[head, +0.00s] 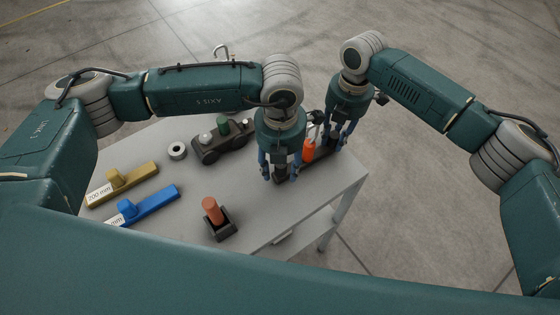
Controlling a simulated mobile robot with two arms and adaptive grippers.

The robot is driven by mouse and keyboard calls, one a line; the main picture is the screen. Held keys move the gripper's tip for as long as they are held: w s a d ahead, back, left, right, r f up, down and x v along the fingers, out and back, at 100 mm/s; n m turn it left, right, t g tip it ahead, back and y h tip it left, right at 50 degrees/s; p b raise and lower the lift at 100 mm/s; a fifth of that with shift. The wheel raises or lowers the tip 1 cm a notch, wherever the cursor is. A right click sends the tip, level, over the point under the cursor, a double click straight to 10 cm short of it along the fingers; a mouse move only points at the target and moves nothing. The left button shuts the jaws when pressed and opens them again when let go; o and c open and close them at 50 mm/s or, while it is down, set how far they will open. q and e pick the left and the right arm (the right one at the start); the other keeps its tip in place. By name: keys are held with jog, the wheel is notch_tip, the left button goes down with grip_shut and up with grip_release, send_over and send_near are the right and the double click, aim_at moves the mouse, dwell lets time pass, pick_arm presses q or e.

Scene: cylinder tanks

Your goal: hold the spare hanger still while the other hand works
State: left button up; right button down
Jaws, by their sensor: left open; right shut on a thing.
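My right gripper (328,149) is shut at the right end of a dark, narrow bar (318,157) near the table's right edge. This bar seems to be the spare hanger, though the fingers hide much of it. My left gripper (281,176) is open, pointing down at the left end of the bar. Its fingers hide that end, and I cannot tell whether they touch it.
An orange cylinder (211,209) leans in a dark holder (223,230) in front.

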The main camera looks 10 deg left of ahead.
pick_arm(q)
jog(key=shift+f, duration=0.1)
grip_shut()
jog(key=shift+c, duration=1.7)
grip_release()
jog(key=shift+s, duration=0.15)
